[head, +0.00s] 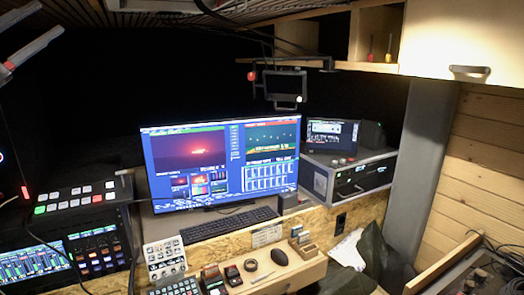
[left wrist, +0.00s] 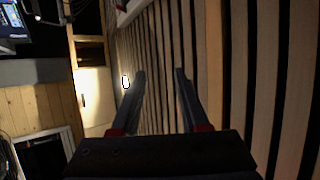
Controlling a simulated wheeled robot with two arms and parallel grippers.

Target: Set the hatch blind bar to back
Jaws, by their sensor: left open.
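My left gripper (head: 51,17) is at the top left of the head view, close under the slatted ceiling, with its two fingers apart and nothing between them. In the left wrist view the open gripper (left wrist: 160,72) points along the wooden ceiling slats. A pale frame (head: 205,4) at the top edge of the head view, cut off by the picture, may be part of the hatch. A white edge (left wrist: 129,11) at the top of the left wrist view may be the same frame. I cannot make out the blind bar in either view. My right gripper does not show.
A large monitor (head: 225,165) and keyboard (head: 230,224) stand on the desk. A small screen (head: 287,87) hangs below a shelf. A pale cabinet (head: 462,40) is at the upper right. A lit lamp (left wrist: 125,82) is on the ceiling in the left wrist view.

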